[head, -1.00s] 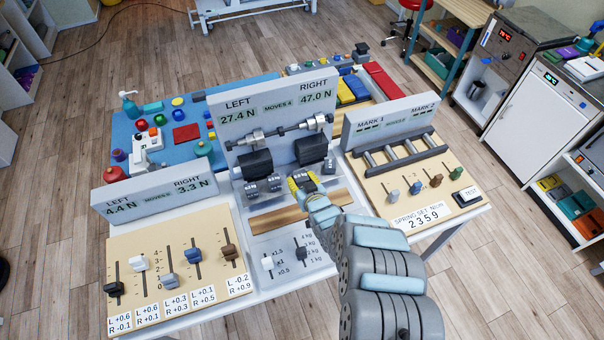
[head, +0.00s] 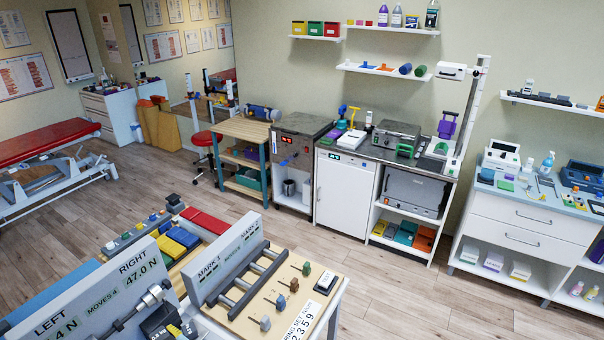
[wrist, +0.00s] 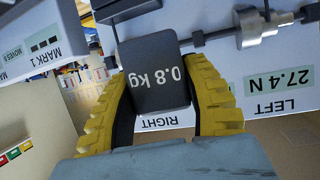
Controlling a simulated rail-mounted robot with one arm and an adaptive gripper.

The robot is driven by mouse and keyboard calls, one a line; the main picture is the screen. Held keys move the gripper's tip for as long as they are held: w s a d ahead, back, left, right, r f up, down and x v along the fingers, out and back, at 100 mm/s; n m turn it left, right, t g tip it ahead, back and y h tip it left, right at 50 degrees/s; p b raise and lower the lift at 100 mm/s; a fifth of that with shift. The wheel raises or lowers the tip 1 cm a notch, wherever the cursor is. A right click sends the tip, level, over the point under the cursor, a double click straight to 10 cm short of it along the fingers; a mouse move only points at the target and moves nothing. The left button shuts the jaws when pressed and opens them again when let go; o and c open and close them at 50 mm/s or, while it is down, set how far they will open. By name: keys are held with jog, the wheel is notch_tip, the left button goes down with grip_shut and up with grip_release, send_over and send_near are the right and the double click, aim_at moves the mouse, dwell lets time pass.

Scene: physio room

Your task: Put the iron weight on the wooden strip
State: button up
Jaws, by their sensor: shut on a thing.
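A dark iron weight marked 0.8 kg (wrist: 156,76) is between the yellow ribbed fingers of my gripper (wrist: 158,68), which are shut on it, one at each side. The marking reads upside down in the wrist view. In the head view the weight (head: 162,322) and a bit of yellow finger (head: 176,332) show at the bottom edge, in front of the LEFT/RIGHT board (head: 105,298). The wooden strip is not in view in either frame now.
Behind the weight in the wrist view are a bar with a silver clamp (wrist: 262,30) and a dark hanging block (wrist: 125,8). The MARK board (head: 228,258) stands close beside, with a roller rack (head: 245,280) and colored knobs on its panel. Cabinets and shelves are farther off.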

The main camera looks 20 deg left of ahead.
jog(key=w+d+r+m+t+h+p, duration=0.1)
jog(key=w+d+r+m+t+h, duration=0.2)
jog(key=w, duration=0.8)
jog(key=w+d+r+m+t+h+p, duration=0.1)
jog(key=w+d+r+m+t, duration=0.2)
jog(key=w, duration=0.8)
jog(key=w+d+f+m+t+h, duration=0.2)
jog(key=w+d+f+m, duration=0.1)
jog(key=d, duration=0.7)
jog(key=w+d+f+m+t+h, duration=0.1)
jog(key=w+d+f+m+h, duration=0.2)
jog(key=d, duration=0.8)
jog(key=shift+w+f+t+p, duration=0.25)
jog(key=shift+w+t+p, duration=0.1)
jog(key=shift+w+t, duration=0.1)
jog(key=shift+d+f, duration=0.1)
jog(key=shift+d, duration=0.25)
